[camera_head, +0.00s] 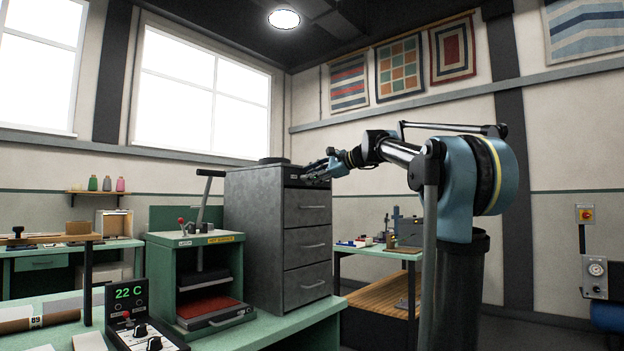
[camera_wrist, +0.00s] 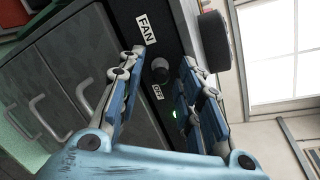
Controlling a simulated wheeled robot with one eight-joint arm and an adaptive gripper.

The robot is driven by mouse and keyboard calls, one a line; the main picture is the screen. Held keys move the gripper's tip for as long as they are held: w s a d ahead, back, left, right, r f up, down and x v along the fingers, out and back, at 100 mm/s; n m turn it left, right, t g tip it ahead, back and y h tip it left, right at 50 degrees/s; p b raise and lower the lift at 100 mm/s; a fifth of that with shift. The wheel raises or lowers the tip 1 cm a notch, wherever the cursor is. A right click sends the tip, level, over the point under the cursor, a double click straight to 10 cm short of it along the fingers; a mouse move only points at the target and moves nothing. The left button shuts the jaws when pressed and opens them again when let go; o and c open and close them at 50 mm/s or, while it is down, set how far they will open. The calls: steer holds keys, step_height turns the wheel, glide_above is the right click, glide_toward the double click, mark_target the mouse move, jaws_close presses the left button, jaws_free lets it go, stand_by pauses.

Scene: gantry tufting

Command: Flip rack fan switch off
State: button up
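A dark panel labelled FAN (camera_wrist: 146,29) shows in the wrist view at the top of a grey drawer cabinet (camera_head: 262,240). A round dark switch knob (camera_wrist: 160,69) sits below that label, with a small OFF label (camera_wrist: 157,92) next to it. A green light (camera_wrist: 174,114) glows on the panel. My gripper (camera_wrist: 162,60) is open, its two fingers apart on either side of the knob, with nothing held. In the head view my gripper (camera_head: 318,170) is at the cabinet's upper front edge.
A press (camera_head: 203,280) with an upright lever stands left of the cabinet on the green bench (camera_head: 270,325). A control box reading 22 C (camera_head: 128,293) is at the front left. A dark round object (camera_head: 273,161) lies on the cabinet top. A second bench (camera_head: 372,249) stands behind my arm.

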jaws_close()
steer(key=shift+f, duration=0.1)
steer(key=shift+f+n+t+y, duration=0.2)
steer(key=shift+f+t+y, duration=0.35)
steer(key=shift+y, duration=0.55)
steer(key=shift+f+n+t+y, duration=0.2)
steer(key=shift+f+t+y, duration=0.35)
steer(key=shift+y, duration=0.55)
steer(key=shift+f+n+t+y, duration=0.25)
steer(key=shift+t+y, duration=0.45)
steer(key=shift+y, duration=0.4)
jaws_free()
